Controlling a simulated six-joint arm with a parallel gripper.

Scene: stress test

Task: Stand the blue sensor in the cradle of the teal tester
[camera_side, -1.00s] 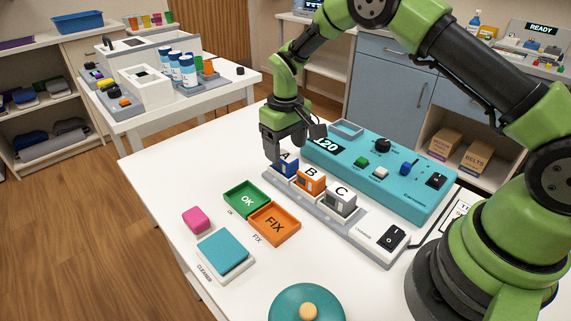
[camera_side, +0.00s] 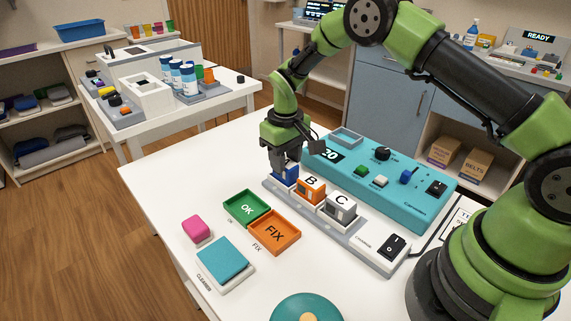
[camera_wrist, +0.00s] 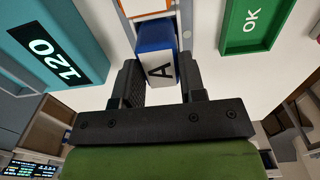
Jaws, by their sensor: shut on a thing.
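The blue sensor (camera_side: 286,178), with a white top marked A in the wrist view (camera_wrist: 157,66), is at the left end of the grey charger strip (camera_side: 367,254). My gripper (camera_side: 286,166) has come down over it and is shut on it, one finger on each side in the wrist view (camera_wrist: 156,82). The sensor looks upright; I cannot tell whether it is clear of its slot. The teal tester (camera_side: 400,203) lies behind the strip. Its grey-rimmed cradle (camera_side: 347,138) looks empty. My gripper partly hides the tester's 120 display, which the wrist view (camera_wrist: 54,60) shows whole.
A green OK tray (camera_side: 246,208), an orange FIX tray (camera_side: 274,232), a pink block (camera_side: 196,229) and a teal cleaner pad (camera_side: 222,260) lie in front.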

